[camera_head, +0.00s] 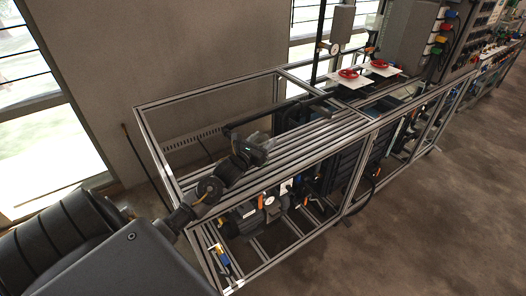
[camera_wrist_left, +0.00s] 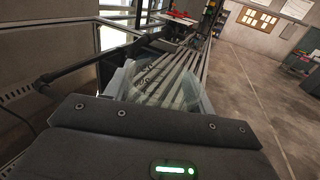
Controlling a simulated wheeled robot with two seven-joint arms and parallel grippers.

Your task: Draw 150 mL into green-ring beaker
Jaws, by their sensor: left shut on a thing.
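My left gripper (camera_head: 257,150) is over the near part of the metal frame bench (camera_head: 305,148), shut on a clear glass vessel. In the left wrist view this vessel (camera_wrist_left: 160,88) is see-through, with dark marks on its wall, and bench rails show through it. It looks like a beaker, but I cannot make out a green ring or any liquid. In the head view it is small and partly hidden by my gripper. Two red round handles (camera_head: 347,73) (camera_head: 380,64) sit on white plates farther along the bench. My right gripper is not in view.
A dark pipe (camera_head: 275,112) runs at the back of the bench near my gripper. A motor-like unit (camera_head: 247,217) sits on the lower level. A grey box (camera_head: 342,23) is on an upright behind the bench. The floor (camera_head: 440,215) at the right is clear.

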